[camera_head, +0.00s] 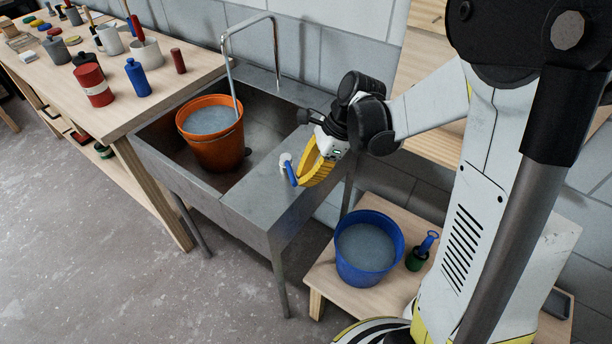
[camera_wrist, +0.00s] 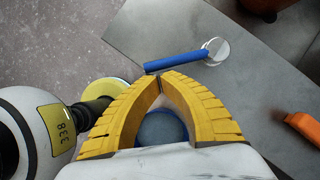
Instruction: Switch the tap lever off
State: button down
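The tap lever is a blue bar (camera_head: 290,173) on a round silver base (camera_head: 285,158), on the metal sink's flat right-hand top. In the wrist view the blue bar (camera_wrist: 174,63) runs left from its silver base (camera_wrist: 216,51), its free end near the sink top's edge. My gripper (camera_head: 305,182) has curved yellow fingers beside the lever. In the wrist view the fingertips (camera_wrist: 160,79) meet, with nothing seen between them. The lever lies just past the tips; whether they touch it I cannot tell.
An orange bucket (camera_head: 213,146) of greyish liquid stands in the sink under the bent spout (camera_head: 228,62). A blue bucket (camera_head: 364,258) and a green, blue-handled item (camera_head: 420,254) stand on a low wooden bench. A cluttered workbench (camera_head: 120,108) adjoins the sink at left.

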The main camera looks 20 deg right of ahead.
aim_at(294, 181)
jog(key=shift+a+m, duration=0.35)
jog(key=shift+m, duration=0.05)
jog(key=a+m, duration=0.1)
jog(key=a+m+t, duration=0.1)
jog(key=shift+s+a+m+t+h, duration=0.2)
jog(key=shift+m+t+h, duration=0.1)
jog(key=shift+m, duration=0.1)
jog(key=a+m, duration=0.1)
jog(key=a+m+t, duration=0.1)
jog(key=shift+w+m+h, duration=0.2)
jog(key=shift+m+h, duration=0.1)
jog(key=shift+w+a+m, duration=0.1)
jog(key=shift+a+m, duration=0.2)
jog(key=shift+m, duration=0.1)
jog(key=shift+w+a, duration=0.55)
jog(key=shift+a, duration=0.3)
